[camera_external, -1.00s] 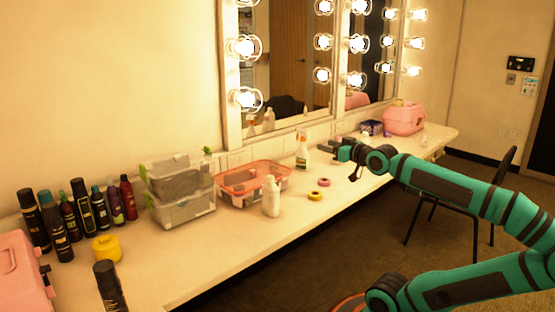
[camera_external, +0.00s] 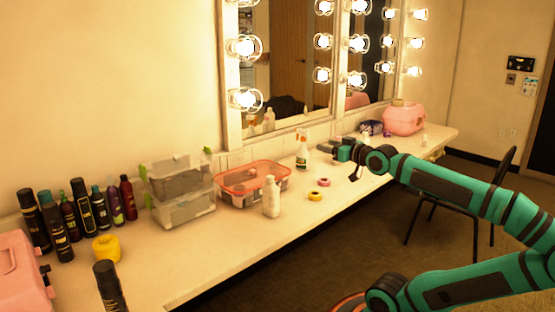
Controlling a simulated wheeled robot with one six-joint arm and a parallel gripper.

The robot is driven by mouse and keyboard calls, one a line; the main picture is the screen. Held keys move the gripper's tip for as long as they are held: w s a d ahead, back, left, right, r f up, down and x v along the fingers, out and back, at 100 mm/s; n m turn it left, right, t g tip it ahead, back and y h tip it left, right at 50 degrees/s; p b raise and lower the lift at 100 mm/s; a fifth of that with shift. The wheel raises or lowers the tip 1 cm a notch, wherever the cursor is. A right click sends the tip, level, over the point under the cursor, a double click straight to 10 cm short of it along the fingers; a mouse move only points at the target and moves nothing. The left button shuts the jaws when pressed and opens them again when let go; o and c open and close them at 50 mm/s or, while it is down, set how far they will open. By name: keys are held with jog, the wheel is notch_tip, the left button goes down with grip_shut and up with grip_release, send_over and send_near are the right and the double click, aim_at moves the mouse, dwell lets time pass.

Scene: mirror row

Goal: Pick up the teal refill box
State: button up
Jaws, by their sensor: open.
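My gripper (camera_external: 336,151) is open at the end of my teal and black arm, over the counter's far half. It is just right of a white spray bottle (camera_external: 302,151) in the picture. A small teal patch shows at my gripper's end; I cannot tell whether it is the refill box or part of my wrist. No teal refill box shows clearly anywhere else. My wrist and forearm cover part of the counter behind them.
The counter (camera_external: 225,240) holds a coral-rimmed bin (camera_external: 250,198), a white bottle (camera_external: 271,197), yellow tape (camera_external: 315,196), pink tape (camera_external: 324,182), grey stacked bins (camera_external: 183,208) and a pink case (camera_external: 403,118). Several dark bottles stand at left. A chair (camera_external: 470,195) stands right.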

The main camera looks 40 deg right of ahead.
jog(key=shift+o, duration=1.3)
